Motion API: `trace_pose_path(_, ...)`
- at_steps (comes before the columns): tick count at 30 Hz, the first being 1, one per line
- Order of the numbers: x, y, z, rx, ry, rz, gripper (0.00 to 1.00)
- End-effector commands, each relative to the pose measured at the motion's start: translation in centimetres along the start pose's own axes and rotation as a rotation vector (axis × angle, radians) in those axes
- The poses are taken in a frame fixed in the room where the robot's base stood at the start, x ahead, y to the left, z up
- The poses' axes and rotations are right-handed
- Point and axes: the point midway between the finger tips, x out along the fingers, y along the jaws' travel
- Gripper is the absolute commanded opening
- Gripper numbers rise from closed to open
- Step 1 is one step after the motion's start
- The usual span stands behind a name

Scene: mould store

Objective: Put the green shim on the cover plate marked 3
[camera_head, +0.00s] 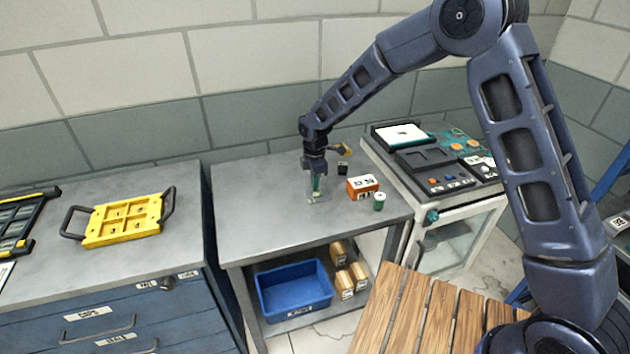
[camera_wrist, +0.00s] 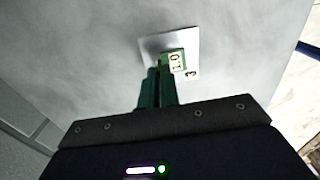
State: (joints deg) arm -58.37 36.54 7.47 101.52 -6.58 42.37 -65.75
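The cover plate marked 3 is a pale square (camera_wrist: 155,42) lying on the bench top; its tag with a black 3 (camera_wrist: 191,75) lies beside it. It also shows as a small light patch (camera_head: 322,199) in the head view. My gripper (camera_wrist: 160,72) points down at the plate, its green fingers close together. The green shim (camera_wrist: 164,54), with a tag reading 1.0, is at the fingertips, over the plate. The fingers look shut on it and partly hide it. I cannot tell whether the shim touches the plate. My gripper also shows in the head view (camera_head: 316,190).
An orange box (camera_head: 363,184), a green cylinder (camera_head: 379,202) and a small dark block (camera_head: 342,169) stand right of my gripper. A blue bin (camera_head: 295,292) is on the shelf below. A yellow tray (camera_head: 122,239) lies on the left cabinet. The bench's left part is clear.

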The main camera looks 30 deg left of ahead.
Motion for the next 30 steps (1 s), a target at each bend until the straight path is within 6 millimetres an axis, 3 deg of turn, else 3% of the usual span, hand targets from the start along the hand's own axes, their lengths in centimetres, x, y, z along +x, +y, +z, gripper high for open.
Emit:
trace_pose_path(8,0.3,0.0,0.0,0.000,-0.001,0.000,0.00)
trace_pose_path(9,0.2,0.0,0.0,0.000,0.000,0.000,0.11)
trace_pose_path(12,0.2,0.0,0.0,0.000,0.000,0.000,0.25)
trace_pose_path(23,-0.3,0.1,0.0,0.000,0.001,0.001,0.25)
trace_pose_path(30,-3.9,0.1,0.1,0.000,0.001,0.003,0.25)
